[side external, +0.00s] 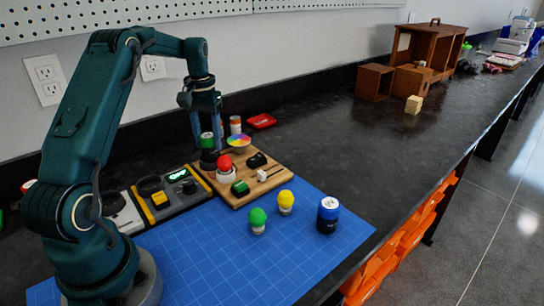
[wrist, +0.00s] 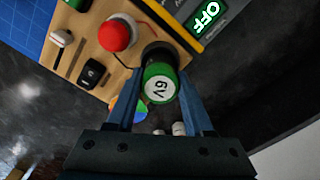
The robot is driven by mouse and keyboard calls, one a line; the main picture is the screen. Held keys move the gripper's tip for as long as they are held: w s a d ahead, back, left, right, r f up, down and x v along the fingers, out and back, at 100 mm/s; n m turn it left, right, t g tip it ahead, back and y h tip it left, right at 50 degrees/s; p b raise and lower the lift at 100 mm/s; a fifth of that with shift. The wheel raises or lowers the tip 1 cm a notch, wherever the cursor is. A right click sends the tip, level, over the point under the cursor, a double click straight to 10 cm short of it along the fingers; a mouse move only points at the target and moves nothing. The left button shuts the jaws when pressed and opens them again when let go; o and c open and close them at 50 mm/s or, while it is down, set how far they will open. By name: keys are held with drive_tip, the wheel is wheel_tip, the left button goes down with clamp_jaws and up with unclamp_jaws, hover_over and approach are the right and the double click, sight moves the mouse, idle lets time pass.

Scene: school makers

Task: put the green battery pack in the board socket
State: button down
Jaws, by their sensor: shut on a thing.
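The green battery pack (side external: 207,140) is upright at the back left of the wooden board (side external: 237,199). Its white top marked 6V faces the camera in the wrist view (wrist: 158,89). My gripper (side external: 207,138) is shut on it, with one blue finger on each side; the fingers also show in the wrist view (wrist: 160,103). Dark material (side external: 208,159) shows directly below the green band. I cannot tell how much of it is the pack's body and how much is the board socket, or whether the pack is seated.
A red bulb (side external: 225,163) stands close beside the pack. The board also carries a green block (side external: 240,188), black switch (side external: 257,160) and colour disc (side external: 239,141). Green bulb (side external: 258,220), yellow bulb (side external: 286,201) and blue battery (side external: 327,215) stand on the blue mat (side external: 205,260). A tester (side external: 168,194) sits left.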

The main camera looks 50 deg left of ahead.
sight(208, 135)
drive_tip(key=shift+f, duration=0.65)
drive_tip(key=c, duration=0.6)
unclamp_jaws()
drive_tip(key=shift+w+r, duration=0.1)
drive_tip(key=shift+r, duration=5.45)
